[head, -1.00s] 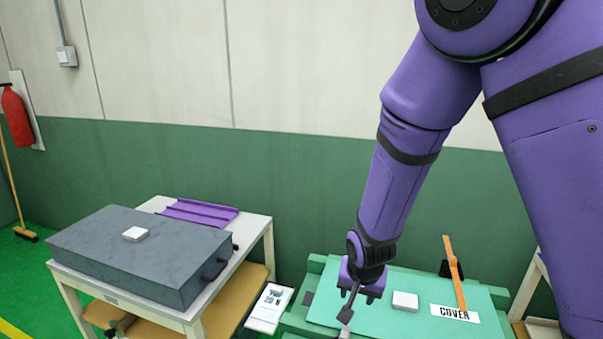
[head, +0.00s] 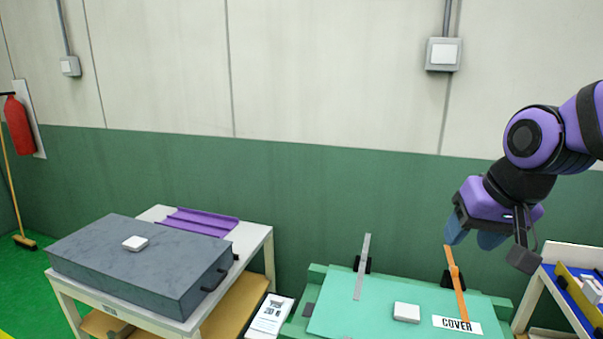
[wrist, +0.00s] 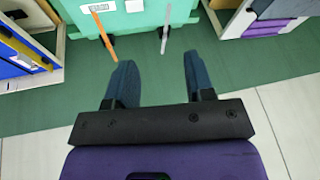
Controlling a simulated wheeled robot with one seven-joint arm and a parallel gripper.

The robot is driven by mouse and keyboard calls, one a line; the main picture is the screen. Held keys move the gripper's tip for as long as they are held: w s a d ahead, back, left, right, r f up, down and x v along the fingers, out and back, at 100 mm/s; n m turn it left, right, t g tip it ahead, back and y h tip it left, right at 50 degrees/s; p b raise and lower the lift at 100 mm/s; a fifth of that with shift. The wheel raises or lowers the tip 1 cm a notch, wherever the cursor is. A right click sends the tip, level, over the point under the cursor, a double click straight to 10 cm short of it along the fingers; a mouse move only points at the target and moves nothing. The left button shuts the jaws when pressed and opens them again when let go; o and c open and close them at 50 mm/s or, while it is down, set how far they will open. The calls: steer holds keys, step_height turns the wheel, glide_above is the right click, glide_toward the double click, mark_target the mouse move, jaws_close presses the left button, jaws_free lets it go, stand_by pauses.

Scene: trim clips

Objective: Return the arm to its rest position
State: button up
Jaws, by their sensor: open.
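My gripper (head: 474,236) is raised at the right in the head view, above and behind the right end of the green table. In the wrist view its two blue fingers (wrist: 158,85) stand apart with nothing between them. The green table (head: 335,323) carries a white clip-like block (head: 407,312), a "COVER" label (head: 457,325), an upright orange strip (head: 456,284) and a grey strip (head: 362,267). The two strips also show beyond the fingers in the wrist view. My gripper touches none of these things.
A grey slab (head: 130,268) with a white block (head: 135,243) lies on a cart at the left, with a purple channel (head: 200,222) behind it. A shelf with a blue tray (head: 575,294) stands at the far right.

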steer(key=s+d+r, duration=0.2)
steer(key=s, duration=0.3)
steer(key=s+d+r+n+h, duration=0.1)
steer(key=s+d+r, duration=0.1)
steer(key=s, duration=0.4)
steer(key=shift+d+r+t, duration=0.15)
steer(key=shift+r+t, duration=0.25)
steer(key=shift+r, duration=0.3)
